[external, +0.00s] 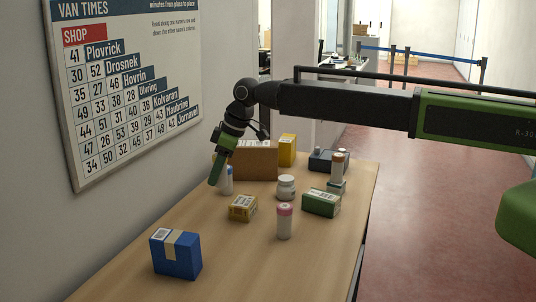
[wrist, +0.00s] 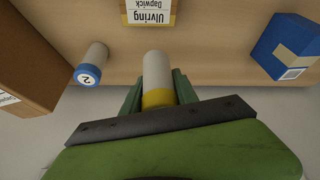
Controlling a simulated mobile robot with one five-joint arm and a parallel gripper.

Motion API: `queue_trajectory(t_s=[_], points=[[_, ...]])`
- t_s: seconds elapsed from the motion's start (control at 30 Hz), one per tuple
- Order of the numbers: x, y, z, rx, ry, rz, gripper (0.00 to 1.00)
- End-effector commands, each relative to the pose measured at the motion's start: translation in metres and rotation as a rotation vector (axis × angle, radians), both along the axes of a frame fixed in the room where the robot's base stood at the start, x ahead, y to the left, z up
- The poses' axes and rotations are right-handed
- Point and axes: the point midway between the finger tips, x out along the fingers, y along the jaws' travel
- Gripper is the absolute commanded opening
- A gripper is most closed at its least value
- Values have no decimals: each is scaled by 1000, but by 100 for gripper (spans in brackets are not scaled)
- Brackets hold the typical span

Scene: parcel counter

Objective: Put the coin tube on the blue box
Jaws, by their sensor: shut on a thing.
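My gripper (external: 216,178) points down near the wall-side edge of the counter. In the wrist view my gripper (wrist: 160,95) is shut on a white coin tube (wrist: 156,68) with a yellow end. In the external view my fingers hide this tube, and I cannot tell whether it touches the counter. The blue box (external: 176,254) with a tan strip and white label sits at the counter's near left, apart from my gripper; it also shows at the upper right of the wrist view (wrist: 283,42). Its top looks clear.
A white tube with a blue end (wrist: 92,66) stands close beside my gripper, near a brown carton (external: 254,160). A yellow-brown box (external: 243,208), pink-capped tube (external: 285,222), white jar (external: 286,187) and green box (external: 321,202) stand to the right. Bare counter surrounds the blue box.

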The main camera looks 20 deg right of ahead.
Motion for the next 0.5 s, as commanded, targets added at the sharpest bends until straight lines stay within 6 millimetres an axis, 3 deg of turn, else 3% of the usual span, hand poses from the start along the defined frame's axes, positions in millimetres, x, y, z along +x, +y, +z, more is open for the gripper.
queue_trajectory(t_s=[0.03,0.2,0.5], points=[[1,-12,13,0,0,-2,0],[7,-31,22,1,1,-1,0],[2,-39,23,-4,-3,33,0]])
